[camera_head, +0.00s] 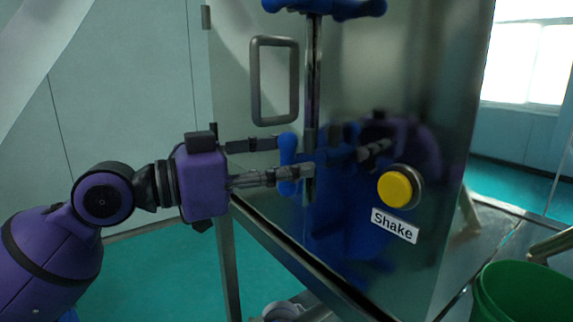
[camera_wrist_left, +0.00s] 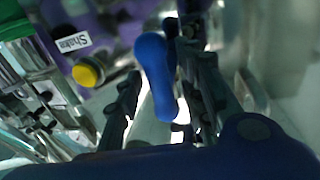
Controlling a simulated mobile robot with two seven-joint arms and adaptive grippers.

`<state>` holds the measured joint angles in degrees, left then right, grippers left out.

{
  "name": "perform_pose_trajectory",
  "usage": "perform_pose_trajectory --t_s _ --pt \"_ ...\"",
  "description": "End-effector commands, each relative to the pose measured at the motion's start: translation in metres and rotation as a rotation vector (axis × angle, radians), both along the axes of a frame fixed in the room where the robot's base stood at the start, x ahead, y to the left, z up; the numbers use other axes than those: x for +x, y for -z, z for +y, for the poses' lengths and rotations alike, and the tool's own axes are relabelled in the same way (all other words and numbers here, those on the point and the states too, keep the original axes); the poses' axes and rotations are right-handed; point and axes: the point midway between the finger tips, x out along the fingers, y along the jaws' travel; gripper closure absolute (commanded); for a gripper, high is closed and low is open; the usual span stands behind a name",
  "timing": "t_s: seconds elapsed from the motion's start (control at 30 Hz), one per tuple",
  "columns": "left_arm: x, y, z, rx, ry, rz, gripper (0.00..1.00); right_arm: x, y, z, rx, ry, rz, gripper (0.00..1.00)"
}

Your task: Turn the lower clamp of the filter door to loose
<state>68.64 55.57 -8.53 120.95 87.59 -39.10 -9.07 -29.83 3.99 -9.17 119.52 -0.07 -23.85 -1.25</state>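The lower clamp (camera_head: 287,165) of the filter door has a blue handle that stands roughly upright on the steel door (camera_head: 350,60). My left gripper (camera_head: 296,157) reaches it from the left, with one finger above and one lower. In the left wrist view the blue handle (camera_wrist_left: 155,78) lies between the two fingers of the gripper (camera_wrist_left: 167,95), which are spread apart. The gripper is open around the handle; I cannot tell whether either finger touches it. The lower finger hides part of the handle in the head view. My right gripper is not in view.
An upper blue clamp (camera_head: 330,9) crosses the top of a metal rod (camera_head: 313,70). A grey door handle (camera_head: 259,85) stands left of the rod. A yellow button (camera_head: 394,189) with a "Shake" label (camera_head: 395,225) is to the right. A green bucket (camera_head: 525,295) stands lower right.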

Motion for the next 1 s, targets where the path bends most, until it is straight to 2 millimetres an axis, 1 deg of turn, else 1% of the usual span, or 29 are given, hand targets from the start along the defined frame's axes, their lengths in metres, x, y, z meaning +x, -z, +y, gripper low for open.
perform_pose_trajectory --t_s 0.17,0.27,0.37,0.7,0.83,1.0 --pt "0.0 0.001 0.0 0.0 0.0 0.002 0.64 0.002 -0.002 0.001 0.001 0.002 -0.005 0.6" --pt "-0.002 0.001 0.006 0.001 -0.002 0.003 0.64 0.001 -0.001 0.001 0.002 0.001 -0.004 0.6" --pt "-0.008 0.002 0.018 0.001 -0.002 0.004 0.64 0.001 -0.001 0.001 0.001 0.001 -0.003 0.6" --pt "-0.037 0.002 0.082 0.0 -0.002 0.004 0.64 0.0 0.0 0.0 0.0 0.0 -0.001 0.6" --pt "-0.045 0.001 0.099 0.0 -0.001 0.003 0.64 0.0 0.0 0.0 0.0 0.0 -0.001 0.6" --pt "-0.05 0.0 0.108 0.001 0.0 0.0 0.64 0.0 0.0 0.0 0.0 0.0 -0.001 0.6"
